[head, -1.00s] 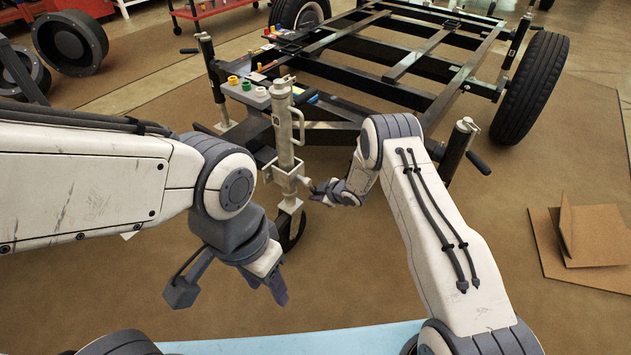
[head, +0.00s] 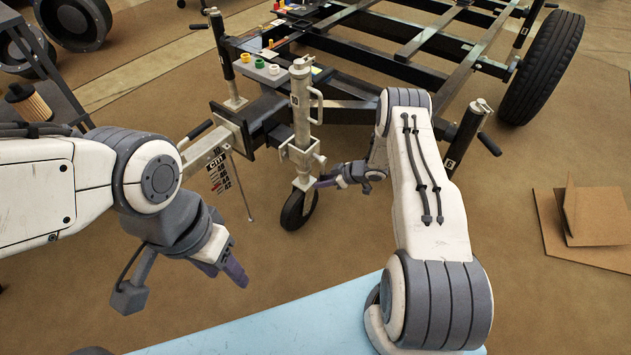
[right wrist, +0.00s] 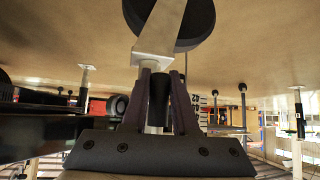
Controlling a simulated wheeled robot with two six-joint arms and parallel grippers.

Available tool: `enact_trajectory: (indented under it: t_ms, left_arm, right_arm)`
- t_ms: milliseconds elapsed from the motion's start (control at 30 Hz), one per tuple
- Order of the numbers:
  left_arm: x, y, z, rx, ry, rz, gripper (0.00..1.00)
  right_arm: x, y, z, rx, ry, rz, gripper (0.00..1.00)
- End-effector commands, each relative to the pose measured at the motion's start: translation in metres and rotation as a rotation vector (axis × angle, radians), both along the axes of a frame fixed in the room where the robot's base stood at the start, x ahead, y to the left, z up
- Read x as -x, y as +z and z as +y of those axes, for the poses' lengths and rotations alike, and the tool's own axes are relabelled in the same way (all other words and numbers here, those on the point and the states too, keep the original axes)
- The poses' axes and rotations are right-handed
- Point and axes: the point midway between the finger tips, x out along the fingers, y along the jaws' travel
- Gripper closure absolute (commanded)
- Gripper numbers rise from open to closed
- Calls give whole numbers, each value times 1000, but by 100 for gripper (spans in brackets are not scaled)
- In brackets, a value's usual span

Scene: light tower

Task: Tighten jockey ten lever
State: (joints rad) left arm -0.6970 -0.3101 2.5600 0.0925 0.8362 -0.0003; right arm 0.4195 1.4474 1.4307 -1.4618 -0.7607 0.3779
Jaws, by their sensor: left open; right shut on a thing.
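The jockey wheel's pale upright tube (head: 300,95) stands at the trailer's front, in a bracket clamp (head: 303,155). Its black wheel (head: 299,210) is below, on the floor. My right gripper (head: 322,183) is beside the clamp, to its lower right. In the right wrist view, its fingers (right wrist: 158,100) are shut around a dark cylindrical lever handle (right wrist: 158,92), with the jockey wheel (right wrist: 190,18) at the top of the picture. The lever's far end is hard to make out. My left gripper (head: 236,272) is open and empty, in front and left of the wheel.
The black trailer frame (head: 350,90) fills the back, with a large tyre (head: 543,68) at right. A numbered scale board (head: 218,172) stands left of the wheel. A light blue surface (head: 270,325) is in front. Cardboard pieces (head: 585,225) lie at right.

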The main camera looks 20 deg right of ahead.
Motion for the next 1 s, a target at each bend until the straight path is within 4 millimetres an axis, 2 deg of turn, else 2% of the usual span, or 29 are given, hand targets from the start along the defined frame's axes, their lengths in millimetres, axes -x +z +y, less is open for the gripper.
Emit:
enact_trajectory:
  t_ms: [267,300,333,367,733,1000]
  left_arm:
    - [0,1,0,0,0,0,50]
    - [0,1,0,0,0,0,50]
    - [0,1,0,0,0,0,50]
    - [0,1,0,0,0,0,50]
    - [0,3,0,0,0,0,50]
    - [0,25,0,0,0,0,50]
  right_arm:
    - [3,-1,3,-6,5,6,100]
    - [3,-1,3,-7,6,7,57]
    - [3,-1,3,-6,5,6,46]
    - [3,-1,3,-6,5,6,43]
    - [3,4,0,-2,4,2,43]
    - [27,39,-25,-3,0,3,43]
